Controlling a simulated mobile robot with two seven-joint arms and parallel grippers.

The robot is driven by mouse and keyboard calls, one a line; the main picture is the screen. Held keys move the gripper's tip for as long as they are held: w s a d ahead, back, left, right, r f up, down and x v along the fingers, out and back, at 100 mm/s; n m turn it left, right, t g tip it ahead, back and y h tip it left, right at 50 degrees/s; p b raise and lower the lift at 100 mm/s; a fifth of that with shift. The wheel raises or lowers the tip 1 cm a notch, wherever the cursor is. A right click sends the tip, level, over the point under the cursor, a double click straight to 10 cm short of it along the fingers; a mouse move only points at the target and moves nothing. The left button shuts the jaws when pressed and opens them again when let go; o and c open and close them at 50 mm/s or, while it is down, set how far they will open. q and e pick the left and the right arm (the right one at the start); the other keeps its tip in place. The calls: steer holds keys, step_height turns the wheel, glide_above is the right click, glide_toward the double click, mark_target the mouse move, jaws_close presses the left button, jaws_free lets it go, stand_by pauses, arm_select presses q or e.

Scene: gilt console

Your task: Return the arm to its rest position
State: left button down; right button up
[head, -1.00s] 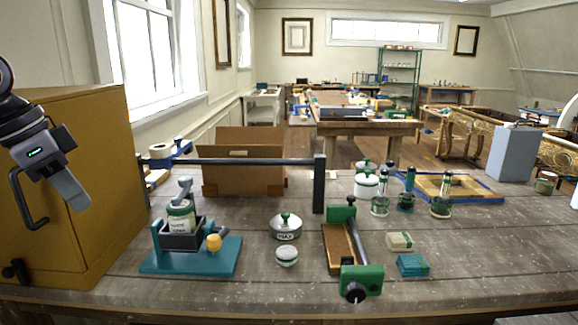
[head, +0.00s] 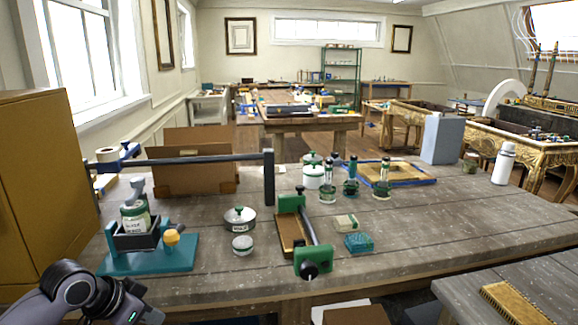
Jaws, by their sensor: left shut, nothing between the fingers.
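My left arm enters at the bottom left of the head view, in front of the workbench (head: 400,225). My left gripper (head: 150,316) is low at the bottom edge, mostly cut off by the frame. It is shut and holds nothing visible. It is apart from the things on the bench, below and in front of the teal stand (head: 150,262). My right gripper is not in view.
A mustard cabinet (head: 40,185) stands at the left, close to my arm. The teal stand holds a labelled jar (head: 135,218). A round tin (head: 239,219), a green clamp (head: 313,262) and a teal block (head: 358,242) are on the bench. The bench's right front is clear.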

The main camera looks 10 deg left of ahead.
arm_select(q)
steer(key=s+d+f+n+t, duration=0.1)
steer(key=s+d+f, duration=0.25)
steer(key=f, duration=0.25)
steer(key=s+d+f+t, duration=0.1)
steer(key=s+d+f, duration=0.25)
steer(key=f, duration=0.35)
steer(key=s+d+f+t, duration=0.1)
steer(key=s+d+f, duration=0.1)
steer(key=s, duration=0.4)
steer(key=s+d+f+n+t, duration=0.1)
steer(key=s+d+f, duration=0.2)
steer(key=s+d, duration=0.2)
steer(key=shift+s+f+y, duration=0.2)
steer(key=shift+s+y, duration=0.1)
steer(key=shift+s, duration=0.25)
